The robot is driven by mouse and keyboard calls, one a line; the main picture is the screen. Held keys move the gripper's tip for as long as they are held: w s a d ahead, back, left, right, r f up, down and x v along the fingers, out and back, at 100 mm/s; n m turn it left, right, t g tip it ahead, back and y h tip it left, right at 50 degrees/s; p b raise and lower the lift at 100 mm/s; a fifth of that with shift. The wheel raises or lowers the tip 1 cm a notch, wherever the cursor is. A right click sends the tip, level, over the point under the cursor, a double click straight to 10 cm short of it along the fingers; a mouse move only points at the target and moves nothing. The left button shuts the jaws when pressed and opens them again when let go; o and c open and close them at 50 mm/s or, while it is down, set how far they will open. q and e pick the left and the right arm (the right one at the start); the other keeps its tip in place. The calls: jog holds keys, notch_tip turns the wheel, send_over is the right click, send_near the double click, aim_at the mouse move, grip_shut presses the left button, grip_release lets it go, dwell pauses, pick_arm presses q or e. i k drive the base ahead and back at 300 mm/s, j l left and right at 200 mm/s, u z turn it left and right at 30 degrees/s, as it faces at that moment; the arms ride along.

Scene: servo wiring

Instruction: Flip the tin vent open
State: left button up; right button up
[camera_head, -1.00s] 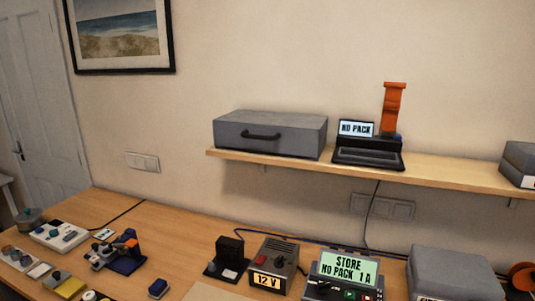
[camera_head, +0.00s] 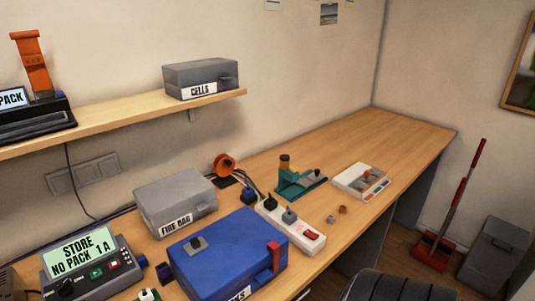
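A large blue box (camera_head: 235,257), perhaps the tin, stands at the front of the bench. Its label is mostly cut off by the lower picture edge and ends in "KS". A small grey fitting (camera_head: 197,244) sits on its lid near the left; it may be the vent, but I cannot tell whether it is open or shut. A red latch (camera_head: 274,256) is on the box's right front. Neither of my grippers is in view.
A grey "FIRE BAG" box (camera_head: 176,204) stands behind the blue box. The charger (camera_head: 90,265) reads "STORE NO PACK 1 A". A white power strip (camera_head: 290,227) lies to the right. The bench's far right end (camera_head: 395,130) is clear. A "CELLS" box (camera_head: 200,79) sits on the shelf.

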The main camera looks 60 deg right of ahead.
aim_at(196, 245)
jog(key=l+z, duration=0.15)
jog(key=z, duration=1.3)
jog(key=k+j+u, duration=0.1)
jog(key=k+u, duration=0.2)
jog(key=u, duration=0.15)
